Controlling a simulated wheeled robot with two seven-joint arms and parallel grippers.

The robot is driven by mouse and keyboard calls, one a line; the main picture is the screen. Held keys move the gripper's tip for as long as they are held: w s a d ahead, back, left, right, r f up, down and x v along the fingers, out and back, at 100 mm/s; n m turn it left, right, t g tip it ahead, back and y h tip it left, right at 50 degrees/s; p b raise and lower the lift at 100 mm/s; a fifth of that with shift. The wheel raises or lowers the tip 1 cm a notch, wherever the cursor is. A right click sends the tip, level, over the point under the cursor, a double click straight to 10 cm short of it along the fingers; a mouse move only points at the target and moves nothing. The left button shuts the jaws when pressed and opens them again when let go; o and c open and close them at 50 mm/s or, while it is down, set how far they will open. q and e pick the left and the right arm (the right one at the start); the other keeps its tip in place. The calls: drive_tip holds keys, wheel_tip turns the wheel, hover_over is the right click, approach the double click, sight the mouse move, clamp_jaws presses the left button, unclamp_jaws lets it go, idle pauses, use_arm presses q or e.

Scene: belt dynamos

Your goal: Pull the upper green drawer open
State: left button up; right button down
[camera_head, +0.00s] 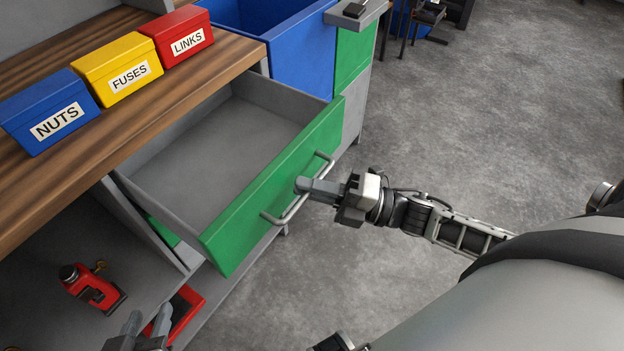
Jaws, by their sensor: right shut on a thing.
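The upper green drawer (275,190) stands well out from under the wooden worktop, with its grey inside showing empty. Its grey bar handle (284,217) runs along the green front. My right gripper (305,186) is shut on the middle of this handle, its arm reaching in from the right; its fingers hide part of the bar. My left gripper (148,327) shows only in part at the bottom left edge, well away from the drawer, its two fingertips apart with nothing seen between them.
Blue NUTS (48,112), yellow FUSES (117,68) and red LINKS (178,33) boxes stand on the worktop (215,70). A blue bin (300,55) is behind the drawer. A red tool (92,288) and red tray (180,312) lie low left. The floor at right is mostly clear.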

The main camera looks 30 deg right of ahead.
use_arm(q)
drive_tip(key=shift+s, duration=0.1)
use_arm(e)
drive_tip(key=c, duration=1.5)
unclamp_jaws()
use_arm(q)
drive_tip(key=shift+f+b, duration=0.2)
drive_tip(key=shift+b, duration=0.2)
use_arm(e)
drive_tip(key=v, duration=1.6)
